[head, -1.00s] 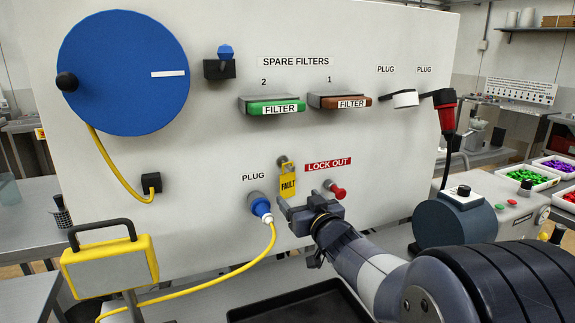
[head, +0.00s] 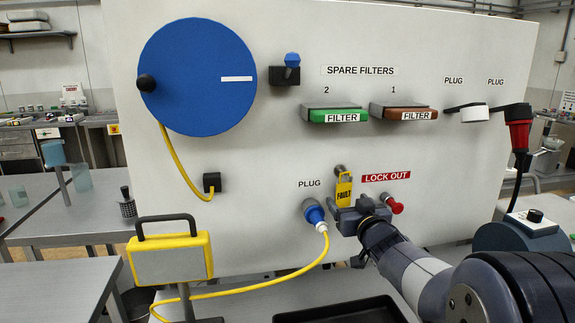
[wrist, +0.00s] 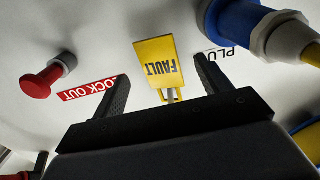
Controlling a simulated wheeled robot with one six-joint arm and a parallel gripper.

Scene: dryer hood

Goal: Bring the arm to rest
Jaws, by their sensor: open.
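My gripper (head: 350,214) is in front of the white panel (head: 270,190), just below the yellow FAULT tag (head: 344,189). In the wrist view my gripper (wrist: 160,92) has its two black fingers spread wide. The FAULT tag (wrist: 157,63) shows between them, and I see no finger closed on it. In the head view the tag hangs at a metal fitting beside the LOCK OUT label (head: 386,177). My arm (head: 420,275) reaches in from the lower right.
A blue plug (head: 314,212) with a yellow cable is just left of my gripper. A red knob (head: 393,204) is close on its right. A black tray (head: 345,313) lies below. A yellow lamp-like box (head: 170,258) stands at the lower left.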

